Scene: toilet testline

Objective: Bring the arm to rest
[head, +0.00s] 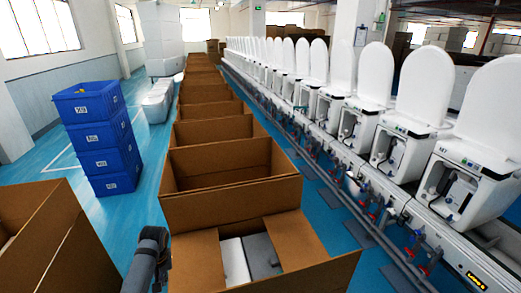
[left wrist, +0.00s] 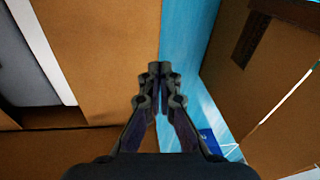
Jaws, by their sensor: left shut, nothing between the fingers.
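My left gripper (head: 152,246) shows dark grey at the lower left of the head view, beside the nearest open cardboard box (head: 200,262). In the left wrist view the left gripper (left wrist: 160,70) is shut, its two fingertips together with nothing between them. Behind the fingertips are a brown cardboard surface (left wrist: 105,50) and a strip of blue floor (left wrist: 180,40). I cannot tell whether the gripper touches a box. My right gripper is in neither view.
Open cardboard boxes (head: 222,160) run in a row away from me. The nearest holds white and grey items (head: 250,260). Another open box (head: 85,255) stands at the left. Blue crates (head: 105,140) are stacked beyond it. Toilets (head: 470,165) line the right. Blue floor (head: 140,200) lies between.

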